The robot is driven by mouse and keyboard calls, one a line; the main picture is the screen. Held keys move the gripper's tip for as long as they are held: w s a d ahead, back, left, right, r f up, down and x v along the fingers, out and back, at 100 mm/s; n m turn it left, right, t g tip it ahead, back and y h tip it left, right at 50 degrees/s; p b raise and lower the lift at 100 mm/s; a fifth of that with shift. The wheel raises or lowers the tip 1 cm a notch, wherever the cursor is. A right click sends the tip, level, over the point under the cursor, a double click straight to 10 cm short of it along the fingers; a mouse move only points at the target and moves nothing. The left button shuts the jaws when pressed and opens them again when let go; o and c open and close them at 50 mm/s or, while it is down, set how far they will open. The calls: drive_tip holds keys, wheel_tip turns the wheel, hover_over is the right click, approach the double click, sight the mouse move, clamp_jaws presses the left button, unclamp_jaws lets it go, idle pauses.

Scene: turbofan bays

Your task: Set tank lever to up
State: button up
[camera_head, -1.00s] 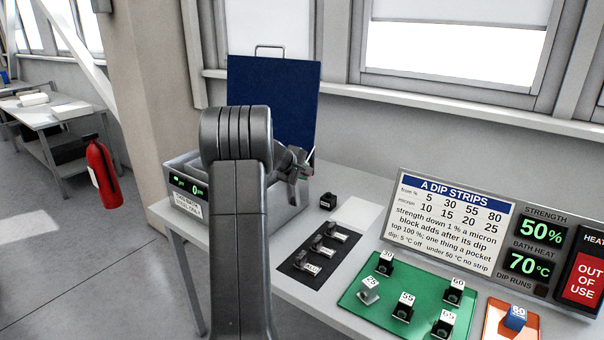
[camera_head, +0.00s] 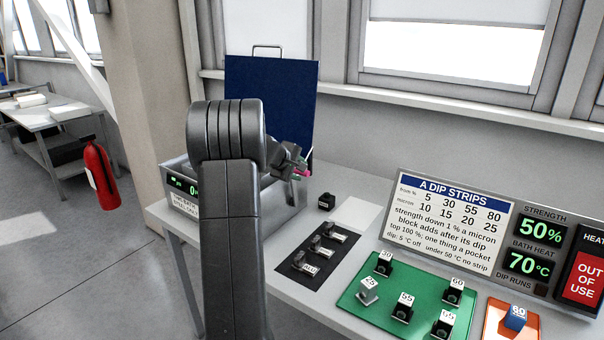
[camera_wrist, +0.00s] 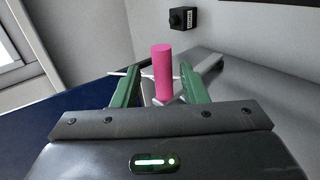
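A pink cylinder, which looks like the lever's grip, stands between the green fingers of my gripper (camera_wrist: 162,88) in the wrist view. Gaps show on both sides of the pink grip (camera_wrist: 162,65), so the fingers are open around it and apart from it. Pale thin bars show around its lower end. In the head view my gripper (camera_head: 296,168) is at the right side of the tank (camera_head: 294,215), with a bit of pink at its fingertips. My own arm hides much of the tank and the lever's mount. I cannot read the lever's position.
A blue upright panel (camera_head: 270,105) stands behind the tank. A small black block (camera_head: 327,202) sits on the bench to the right. A black mat (camera_head: 300,273) with several small pieces and a green tray (camera_head: 372,310) with labelled blocks are nearer. A sign board (camera_head: 450,215) stands at right.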

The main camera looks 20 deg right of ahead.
drive_tip(key=b+v, duration=0.1)
drive_tip(key=v, duration=0.9)
drive_tip(key=shift+s+a+r, duration=0.2)
drive_tip(key=shift+s+r, duration=0.05)
drive_tip(key=p+x, duration=0.2)
drive_tip(key=x, duration=1.2)
drive_tip(key=shift+a, duration=0.1)
drive_tip(key=shift+a, duration=0.1)
